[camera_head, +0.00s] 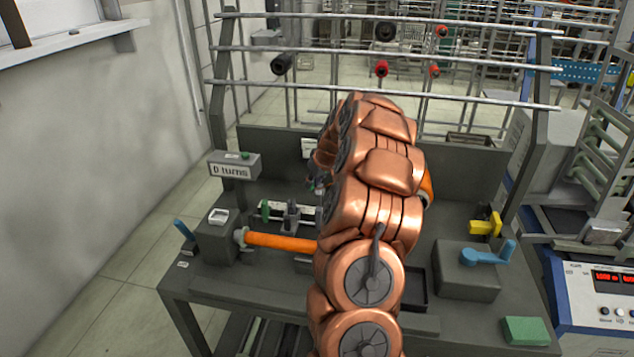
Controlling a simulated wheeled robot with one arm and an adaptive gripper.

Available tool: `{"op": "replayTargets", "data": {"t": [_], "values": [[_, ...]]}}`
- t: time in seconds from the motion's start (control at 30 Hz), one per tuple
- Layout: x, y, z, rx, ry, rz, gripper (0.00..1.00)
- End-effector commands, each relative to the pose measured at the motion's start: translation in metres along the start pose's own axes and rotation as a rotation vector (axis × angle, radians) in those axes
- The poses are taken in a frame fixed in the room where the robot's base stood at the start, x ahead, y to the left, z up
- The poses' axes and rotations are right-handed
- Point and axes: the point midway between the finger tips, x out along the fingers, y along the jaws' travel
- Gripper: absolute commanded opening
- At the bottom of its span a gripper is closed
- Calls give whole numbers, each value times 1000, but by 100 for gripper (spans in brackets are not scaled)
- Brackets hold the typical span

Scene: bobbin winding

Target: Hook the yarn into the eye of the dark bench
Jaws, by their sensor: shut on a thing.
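The dark bench (205,285) stands in front of me with a low back panel. My copper arm rises across its middle and bends over toward the back. Only a small dark part of my gripper (316,184) shows at the left edge of the arm, above the bench. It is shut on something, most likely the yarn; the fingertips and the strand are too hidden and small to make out. An orange roll (280,241) lies level at the left, partly behind my arm. Another orange piece (428,186) shows at the arm's right. I cannot make out the eye.
A grey bracket (291,216) stands behind the roll. A blue crank (488,252) and a yellow part (485,224) are at right, with a green block (526,330) at the front right corner. Rails cross behind.

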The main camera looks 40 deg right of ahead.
Motion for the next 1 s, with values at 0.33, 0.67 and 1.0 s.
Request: {"op": "replayTargets", "data": {"t": [0.33, 0.67, 1.0], "values": [[4, -10, -9, -2, 0, 0, 0], [6, -16, -14, -1, 0, 0, 0], [4, -16, -16, -1, 0, 0, 0]]}}
